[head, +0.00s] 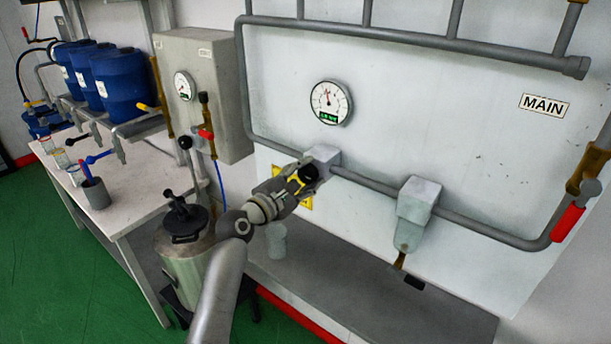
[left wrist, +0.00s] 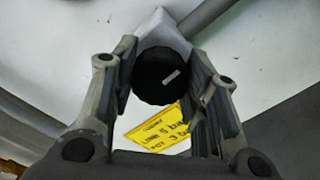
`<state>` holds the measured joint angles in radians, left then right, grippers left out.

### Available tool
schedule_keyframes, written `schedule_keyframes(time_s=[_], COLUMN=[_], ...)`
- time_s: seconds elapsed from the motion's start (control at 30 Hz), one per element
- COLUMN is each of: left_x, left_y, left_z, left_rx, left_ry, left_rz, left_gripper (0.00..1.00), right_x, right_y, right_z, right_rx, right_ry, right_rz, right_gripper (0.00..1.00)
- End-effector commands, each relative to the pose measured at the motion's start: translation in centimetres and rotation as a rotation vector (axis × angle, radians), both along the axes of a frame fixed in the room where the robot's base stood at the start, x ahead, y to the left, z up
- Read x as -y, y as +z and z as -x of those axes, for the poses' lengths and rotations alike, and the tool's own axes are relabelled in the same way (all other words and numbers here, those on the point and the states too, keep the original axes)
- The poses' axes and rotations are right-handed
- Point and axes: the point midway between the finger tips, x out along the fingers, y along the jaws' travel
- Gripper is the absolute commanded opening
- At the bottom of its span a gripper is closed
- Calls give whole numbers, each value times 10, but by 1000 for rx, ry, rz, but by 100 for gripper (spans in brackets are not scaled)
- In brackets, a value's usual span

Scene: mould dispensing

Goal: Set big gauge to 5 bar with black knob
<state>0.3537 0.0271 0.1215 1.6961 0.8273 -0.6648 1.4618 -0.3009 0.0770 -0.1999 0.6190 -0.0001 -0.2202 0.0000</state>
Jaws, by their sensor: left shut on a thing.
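The big gauge (head: 331,102) is a round white dial on the wall panel. Its needle points nearly straight up, and the green readout under it is too small to read surely. The black knob (head: 309,173) sits on a grey block on the pipe below the gauge. My left gripper (head: 306,180) is at the knob, with its fingers on both sides of it. In the left wrist view the knob (left wrist: 161,76) lies between the two fingers, a white mark on its face. The gripper is shut on it. My right gripper is out of view.
A yellow label (left wrist: 165,128) behind the knob is partly hidden by my gripper. A smaller gauge (head: 184,86) is on the grey box at left. A metal canister (head: 187,262) stands beside my arm. A red-handled valve (head: 567,222) is at far right.

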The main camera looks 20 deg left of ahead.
Motion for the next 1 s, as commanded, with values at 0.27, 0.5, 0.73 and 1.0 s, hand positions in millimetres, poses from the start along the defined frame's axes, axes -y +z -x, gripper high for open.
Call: schedule_keyframes(time_s=[0.27, 0.5, 0.73, 1.0], left_x=[0, 0, 0, 0], left_y=[-1, -2, -2, -2], left_z=[0, 0, 0, 0], left_rx=[44, 107, 163, 204], left_ry=[0, -1, -1, -1], left_rz=[-125, -300, -454, -566], left_gripper=[18, 18, 18, 18], right_x=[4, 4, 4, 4], right_y=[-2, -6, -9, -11], right_z=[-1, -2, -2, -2], right_rx=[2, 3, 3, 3], right_ry=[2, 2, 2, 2], right_rz=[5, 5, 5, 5], right_gripper=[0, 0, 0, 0])
